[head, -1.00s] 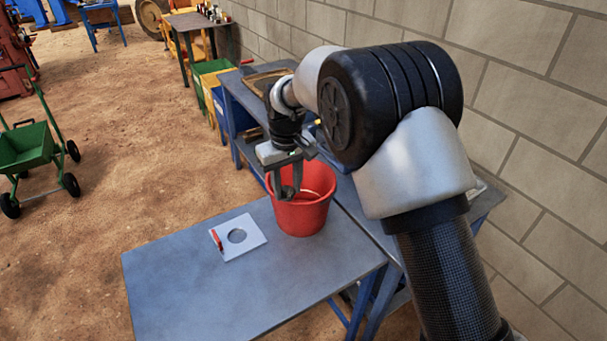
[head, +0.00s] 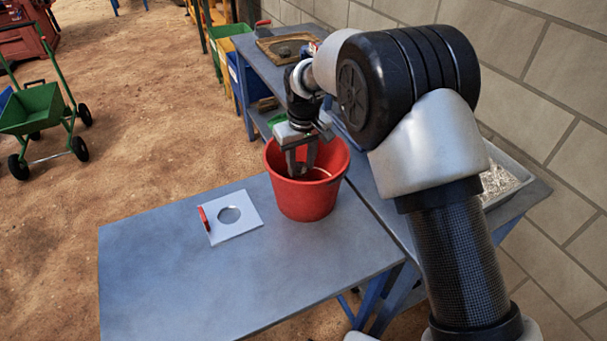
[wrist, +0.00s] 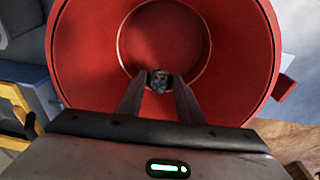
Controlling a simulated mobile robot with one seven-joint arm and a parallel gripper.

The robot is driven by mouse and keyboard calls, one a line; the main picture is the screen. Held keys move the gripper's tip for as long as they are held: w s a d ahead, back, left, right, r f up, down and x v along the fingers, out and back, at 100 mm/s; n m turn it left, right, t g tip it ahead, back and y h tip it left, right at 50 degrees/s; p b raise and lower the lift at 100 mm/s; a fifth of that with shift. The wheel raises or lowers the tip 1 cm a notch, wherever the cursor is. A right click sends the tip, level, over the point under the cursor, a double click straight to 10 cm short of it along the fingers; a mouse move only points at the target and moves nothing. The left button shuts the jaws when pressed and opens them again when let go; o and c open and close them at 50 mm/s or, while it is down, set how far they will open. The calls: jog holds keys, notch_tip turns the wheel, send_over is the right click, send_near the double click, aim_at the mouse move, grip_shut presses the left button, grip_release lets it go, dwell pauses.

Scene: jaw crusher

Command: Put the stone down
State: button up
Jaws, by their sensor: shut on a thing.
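My gripper (head: 303,170) points down into the red bucket (head: 306,202), its fingers below the rim. In the wrist view my gripper (wrist: 160,85) is shut on a small grey-brown stone (wrist: 159,80) held at the fingertips. The red bucket (wrist: 90,60) surrounds the fingers in that view, its round bottom beneath the stone. I cannot tell whether the stone touches the bottom. The stone cannot be made out in the head view.
The bucket stands at the back right of a grey-blue table (head: 220,290). A white plate with a round hole and red handle (head: 232,217) lies to its left. A tray of pale gravel (head: 500,183) is at the right. The table's front is clear.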

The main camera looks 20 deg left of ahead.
jog(key=shift+w+f, duration=0.1)
jog(key=shift+f, duration=3)
jog(key=shift+f+b, duration=0.15)
jog(key=shift+b, duration=0.15)
jog(key=o, duration=1.2)
jog(key=r, duration=0.4)
jog(key=s+r, duration=0.1)
jog(key=r, duration=0.3)
jog(key=d+r+p, duration=0.1)
jog(key=r, duration=0.3)
jog(key=shift+s+d+r, duration=0.1)
jog(key=shift+s, duration=0.15)
